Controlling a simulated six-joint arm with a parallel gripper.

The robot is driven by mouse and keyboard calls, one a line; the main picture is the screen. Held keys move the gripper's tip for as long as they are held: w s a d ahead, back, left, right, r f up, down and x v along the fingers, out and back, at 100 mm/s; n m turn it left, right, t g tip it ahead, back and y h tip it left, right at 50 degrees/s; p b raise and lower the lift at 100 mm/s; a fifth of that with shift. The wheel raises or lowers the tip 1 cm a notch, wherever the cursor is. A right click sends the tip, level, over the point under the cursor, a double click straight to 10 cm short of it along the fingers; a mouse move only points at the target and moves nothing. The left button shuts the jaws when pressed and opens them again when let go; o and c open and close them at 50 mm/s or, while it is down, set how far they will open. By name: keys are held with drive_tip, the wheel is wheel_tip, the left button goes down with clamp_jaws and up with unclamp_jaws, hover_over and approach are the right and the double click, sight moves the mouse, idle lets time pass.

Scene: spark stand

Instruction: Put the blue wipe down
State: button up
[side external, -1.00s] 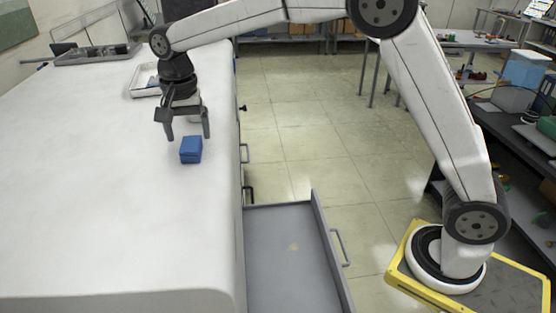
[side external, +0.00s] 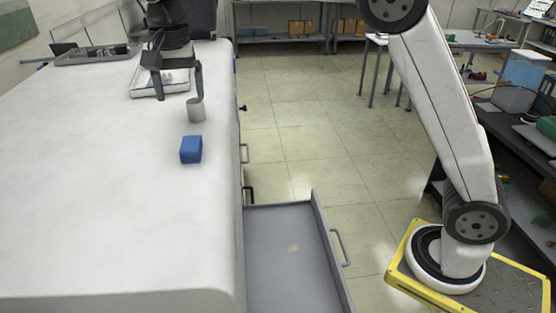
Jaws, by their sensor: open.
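The blue wipe (side external: 190,150) is a small folded blue block. It lies on the white bench top (side external: 95,190), near the bench's right edge. My gripper (side external: 173,92) is open and empty, above and behind the wipe, clear of it. One finger hangs in front of the white tray and the other is close above a small grey-white cup in the picture.
The small cup (side external: 196,110) stands behind the wipe. A white tray (side external: 147,92) with small items sits further back, and a grey tray (side external: 92,56) lies at the back left. An open grey drawer (side external: 285,250) juts from the bench's right side. The front of the bench top is clear.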

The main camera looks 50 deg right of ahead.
idle(0.3)
drive_tip(key=s+d+f+n+t, duration=0.1)
drive_tip(key=s+d+f+n, duration=0.3)
drive_tip(key=s+f, duration=0.7)
drive_tip(key=s+d+f+n+t, duration=0.1)
drive_tip(key=s+d+f+n, duration=0.4)
drive_tip(key=s+d+f, duration=0.3)
drive_tip(key=s+f, duration=0.2)
drive_tip(key=s, duration=0.1)
drive_tip(key=shift+s+f+t, duration=0.25)
drive_tip(key=shift+f+t, duration=0.05)
drive_tip(key=shift+f, duration=0.1)
drive_tip(key=shift+o, duration=0.5)
drive_tip(key=shift+w, duration=0.1)
